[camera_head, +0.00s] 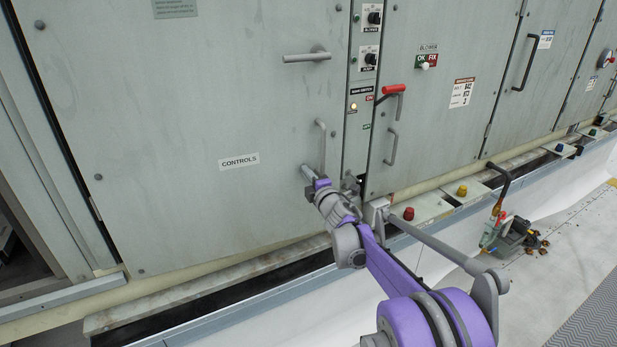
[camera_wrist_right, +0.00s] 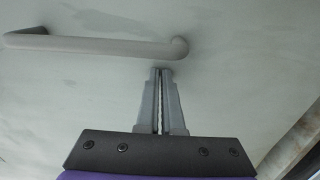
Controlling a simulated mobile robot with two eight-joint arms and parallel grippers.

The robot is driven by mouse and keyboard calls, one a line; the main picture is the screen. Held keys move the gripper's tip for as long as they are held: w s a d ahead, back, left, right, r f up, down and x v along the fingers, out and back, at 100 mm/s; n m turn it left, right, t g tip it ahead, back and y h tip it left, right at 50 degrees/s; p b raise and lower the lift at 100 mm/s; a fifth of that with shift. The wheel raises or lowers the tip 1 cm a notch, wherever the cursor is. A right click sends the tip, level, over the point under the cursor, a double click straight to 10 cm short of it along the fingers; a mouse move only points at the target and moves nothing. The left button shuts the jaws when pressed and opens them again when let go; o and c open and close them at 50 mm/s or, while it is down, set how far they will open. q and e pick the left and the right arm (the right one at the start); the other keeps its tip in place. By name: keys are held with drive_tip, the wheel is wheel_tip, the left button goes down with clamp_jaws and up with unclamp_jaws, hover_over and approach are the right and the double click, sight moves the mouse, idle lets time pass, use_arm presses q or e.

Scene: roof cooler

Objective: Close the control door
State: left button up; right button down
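The grey control door (camera_head: 200,110), labelled CONTROLS, fills the left of the head view. It looks flush or nearly flush with its frame; a small gap cannot be ruled out. It has a lever handle (camera_head: 307,56) high up and a pull handle (camera_head: 322,145) lower near its right edge. My right gripper (camera_head: 307,170) is at the door just below and left of the pull handle. In the right wrist view its fingers (camera_wrist_right: 161,73) are together and empty, tips at or close to the door face, beside one end of the pull handle (camera_wrist_right: 100,45). My left gripper is out of view.
Right of the door is a switch strip (camera_head: 362,90) with a lit amber lamp, then a blower door (camera_head: 440,120) with a red-grip lever (camera_head: 393,90). A ledge with coloured caps runs along the base. Tools (camera_head: 512,235) lie on the pale roof at right.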

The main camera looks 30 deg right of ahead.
sight(300, 162)
drive_tip(key=w+y, duration=0.1)
drive_tip(key=w, duration=0.1)
drive_tip(key=w+d+n+y+b, duration=0.1)
drive_tip(key=w, duration=0.2)
drive_tip(key=shift+w+d, duration=0.2)
drive_tip(key=shift+w, duration=0.1)
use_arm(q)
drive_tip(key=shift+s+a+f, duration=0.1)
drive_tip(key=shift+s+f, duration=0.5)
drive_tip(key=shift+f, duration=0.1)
use_arm(e)
drive_tip(key=shift+s+r, duration=0.1)
drive_tip(key=shift+r, duration=0.3)
drive_tip(key=shift+a, duration=0.15)
